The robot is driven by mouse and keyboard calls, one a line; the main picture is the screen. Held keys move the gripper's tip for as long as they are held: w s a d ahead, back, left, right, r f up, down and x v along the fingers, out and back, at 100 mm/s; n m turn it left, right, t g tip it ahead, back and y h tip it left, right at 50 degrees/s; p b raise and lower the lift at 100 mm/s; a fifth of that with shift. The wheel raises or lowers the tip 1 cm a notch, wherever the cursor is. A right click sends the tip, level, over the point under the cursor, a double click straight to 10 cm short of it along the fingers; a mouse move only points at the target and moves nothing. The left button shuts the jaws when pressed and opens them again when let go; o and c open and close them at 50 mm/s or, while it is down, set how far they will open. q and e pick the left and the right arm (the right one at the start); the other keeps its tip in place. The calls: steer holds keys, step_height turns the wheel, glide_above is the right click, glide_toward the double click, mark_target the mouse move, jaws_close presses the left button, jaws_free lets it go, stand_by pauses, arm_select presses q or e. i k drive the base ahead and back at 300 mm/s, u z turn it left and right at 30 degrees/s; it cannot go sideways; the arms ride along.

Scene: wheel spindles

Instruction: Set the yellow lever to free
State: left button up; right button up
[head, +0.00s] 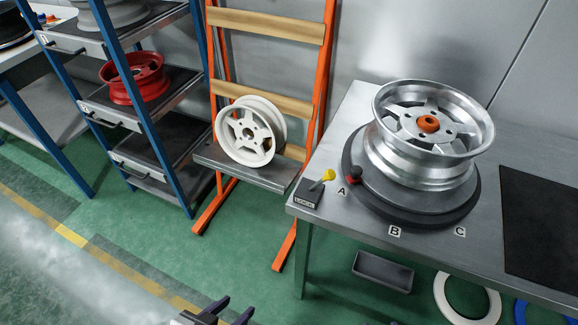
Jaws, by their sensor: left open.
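The yellow lever (328,175) has a round yellow knob on a short stem, rising from a dark block (309,194) with a small label at the left front corner of the metal table. The stem leans to the right and the label is too small to read surely. My left gripper (233,309) is open and empty at the bottom edge, well below and left of the lever. My right gripper is not in view.
Letters A, B and C mark the table (490,230). An orange stand (323,70) holds a white wheel (250,132). Floor between is clear.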

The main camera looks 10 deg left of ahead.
mark_target(330, 175)
steer(key=u, duration=1.55)
steer(key=k, duration=1.05)
steer(key=z, duration=1.9)
steer(key=i, duration=0.5)
steer(key=u, duration=0.05)
